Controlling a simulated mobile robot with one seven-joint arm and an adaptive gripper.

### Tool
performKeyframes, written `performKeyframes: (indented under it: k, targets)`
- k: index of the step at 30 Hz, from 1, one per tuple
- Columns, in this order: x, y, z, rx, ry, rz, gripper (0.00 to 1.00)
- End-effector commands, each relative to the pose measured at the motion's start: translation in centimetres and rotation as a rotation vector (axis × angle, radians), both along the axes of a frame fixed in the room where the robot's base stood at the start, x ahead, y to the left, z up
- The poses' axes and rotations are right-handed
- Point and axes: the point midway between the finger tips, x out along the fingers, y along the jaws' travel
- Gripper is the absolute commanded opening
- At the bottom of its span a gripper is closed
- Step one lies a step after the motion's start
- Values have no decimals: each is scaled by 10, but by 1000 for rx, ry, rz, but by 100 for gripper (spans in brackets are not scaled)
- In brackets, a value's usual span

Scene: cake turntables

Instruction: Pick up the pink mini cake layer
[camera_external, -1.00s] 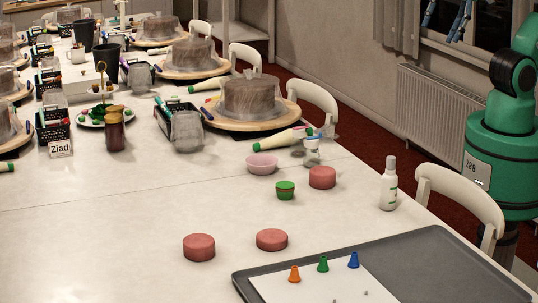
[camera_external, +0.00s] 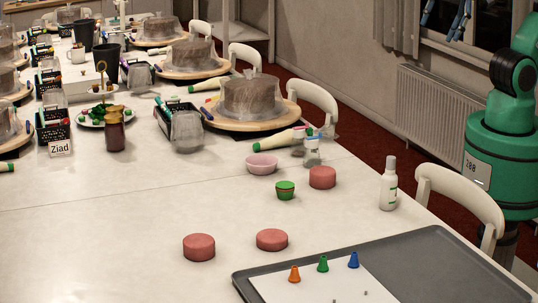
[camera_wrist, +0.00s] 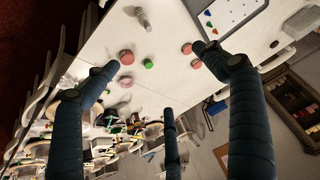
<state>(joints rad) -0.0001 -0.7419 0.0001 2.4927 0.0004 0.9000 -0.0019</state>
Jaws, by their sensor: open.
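Three pink mini cake layers stand on the white table in the external view: one at the front left (camera_external: 199,247), one in the front middle (camera_external: 272,239), and one farther back (camera_external: 322,177) by a green cup. The wrist view shows them small and far below: one at the left (camera_wrist: 127,57) and two close together (camera_wrist: 187,48) (camera_wrist: 196,64), near the right finger in the picture. My gripper (camera_external: 448,15) hangs high at the upper right in the external view, partly cut off. In the wrist view its blue fingers (camera_wrist: 155,75) are spread wide, open and empty, well above the table.
A green cup (camera_external: 286,190), a pink bowl (camera_external: 262,164) and a white bottle (camera_external: 389,184) stand near the back cake layer. A grey tray (camera_external: 430,250) with coloured cones is at the front right. Wrapped cakes (camera_external: 250,97) on turntables fill the far table. The front left is clear.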

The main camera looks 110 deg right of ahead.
Motion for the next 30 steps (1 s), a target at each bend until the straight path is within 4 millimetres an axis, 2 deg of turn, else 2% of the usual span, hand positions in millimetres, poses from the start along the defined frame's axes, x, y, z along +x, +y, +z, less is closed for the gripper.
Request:
performKeyframes:
  k: [5,11,21,30]
  targets:
    - [17,0,11,-3,10,8,84]
    - [56,1,30,-7,29,22,84]
    - [142,3,58,-18,67,57,84]
    - [222,4,64,-26,101,88,84]
